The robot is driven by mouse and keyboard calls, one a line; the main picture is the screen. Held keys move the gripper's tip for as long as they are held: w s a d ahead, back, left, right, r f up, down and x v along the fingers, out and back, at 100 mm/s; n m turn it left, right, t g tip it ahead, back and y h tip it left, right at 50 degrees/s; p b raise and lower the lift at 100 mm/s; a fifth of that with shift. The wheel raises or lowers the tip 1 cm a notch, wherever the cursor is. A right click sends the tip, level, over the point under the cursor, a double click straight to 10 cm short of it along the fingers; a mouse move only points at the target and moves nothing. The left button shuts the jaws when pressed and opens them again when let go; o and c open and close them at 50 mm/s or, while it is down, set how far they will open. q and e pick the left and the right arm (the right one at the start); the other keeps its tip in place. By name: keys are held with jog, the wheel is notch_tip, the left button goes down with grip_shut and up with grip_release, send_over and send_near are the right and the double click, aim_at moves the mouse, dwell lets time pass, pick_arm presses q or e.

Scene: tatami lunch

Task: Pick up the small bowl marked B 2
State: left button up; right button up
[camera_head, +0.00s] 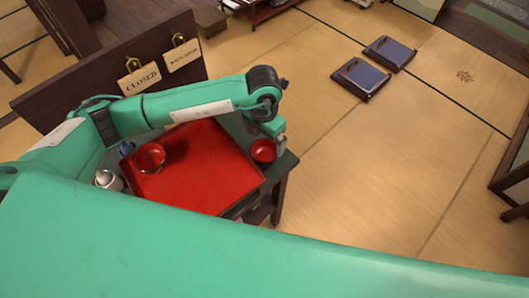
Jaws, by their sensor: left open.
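A small red bowl (263,151) sits near the right corner of a dark table, by the edge of a red tray. Another red bowl (149,157) is on the left part of the tray. I cannot read a B 2 mark on either. My left gripper (280,146) points down just right of the right-hand bowl and is open. It looks close to the bowl's right rim, but I cannot tell if they touch. My right gripper is not in view.
The red tray (195,182) fills much of the dark table (284,165). A small white pot (107,180) and a blue item (126,147) stand left of it. A dark panel with a CLOSED sign (140,78) stands behind.

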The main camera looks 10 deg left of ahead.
aim_at(265, 156)
pick_arm(q)
notch_tip(265, 156, down, 2)
jog(key=shift+f, duration=0.15)
jog(key=shift+f+p, duration=0.35)
jog(key=shift+f, duration=0.15)
notch_tip(265, 156, down, 4)
jog(key=shift+d+r+p, duration=0.1)
jog(key=shift+r+p, duration=0.05)
jog(key=shift+p, duration=0.55)
jog(key=shift+w+f, duration=0.1)
jog(key=shift+f, duration=0.35)
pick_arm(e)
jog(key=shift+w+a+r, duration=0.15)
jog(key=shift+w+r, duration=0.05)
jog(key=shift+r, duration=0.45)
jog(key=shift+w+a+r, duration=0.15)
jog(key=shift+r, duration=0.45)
pick_arm(q)
jog(key=c, duration=1)
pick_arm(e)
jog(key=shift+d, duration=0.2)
